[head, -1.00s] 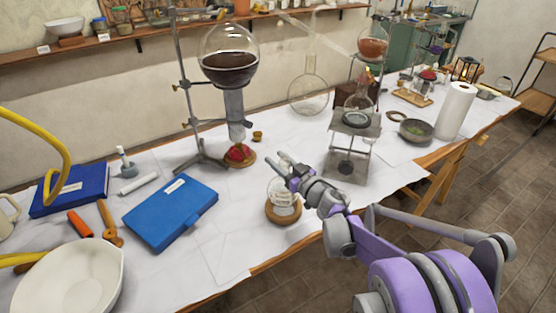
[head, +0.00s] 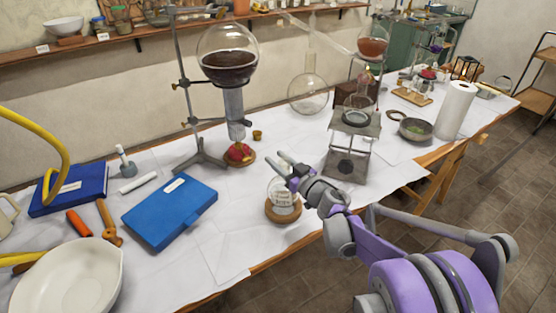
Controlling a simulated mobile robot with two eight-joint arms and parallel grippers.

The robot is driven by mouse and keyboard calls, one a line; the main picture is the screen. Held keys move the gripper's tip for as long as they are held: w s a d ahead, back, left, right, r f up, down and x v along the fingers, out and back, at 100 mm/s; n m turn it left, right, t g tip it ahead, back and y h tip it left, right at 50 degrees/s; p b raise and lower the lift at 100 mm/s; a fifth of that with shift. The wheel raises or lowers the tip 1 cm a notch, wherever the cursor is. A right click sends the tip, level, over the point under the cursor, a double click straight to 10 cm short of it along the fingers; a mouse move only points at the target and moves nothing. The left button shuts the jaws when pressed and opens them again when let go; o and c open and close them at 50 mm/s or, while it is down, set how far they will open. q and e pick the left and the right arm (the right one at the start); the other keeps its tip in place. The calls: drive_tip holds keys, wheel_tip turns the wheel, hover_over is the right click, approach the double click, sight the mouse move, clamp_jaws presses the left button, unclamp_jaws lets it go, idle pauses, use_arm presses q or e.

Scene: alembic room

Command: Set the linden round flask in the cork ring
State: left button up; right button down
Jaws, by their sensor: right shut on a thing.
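The small round flask (head: 282,193), clear with a pale label on its front, is near the front edge of the table. It is upright, with its round bottom at the cork ring (head: 283,215). The brown ring shows around and below the flask's base; I cannot tell whether the flask bears fully on it. The label is too small to read. My right gripper (head: 286,170) is shut on the flask at its top, and its fingers hide much of the neck. My left gripper is not in view.
A stand with a large dark-filled flask (head: 228,68) rises behind. A lab jack (head: 346,160) stands to the right. A blue book (head: 170,211) and a white bowl (head: 68,278) lie to the left. Bare white paper surrounds the cork ring.

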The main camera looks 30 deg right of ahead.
drive_tip(key=shift+f+b, duration=1.35)
drive_tip(key=shift+f, duration=0.3)
idle(3.4)
drive_tip(key=shift+c, duration=1.8)
unclamp_jaws()
drive_tip(key=s+d, duration=0.1)
drive_tip(key=s, duration=0.9)
drive_tip(key=shift+s+d, duration=0.35)
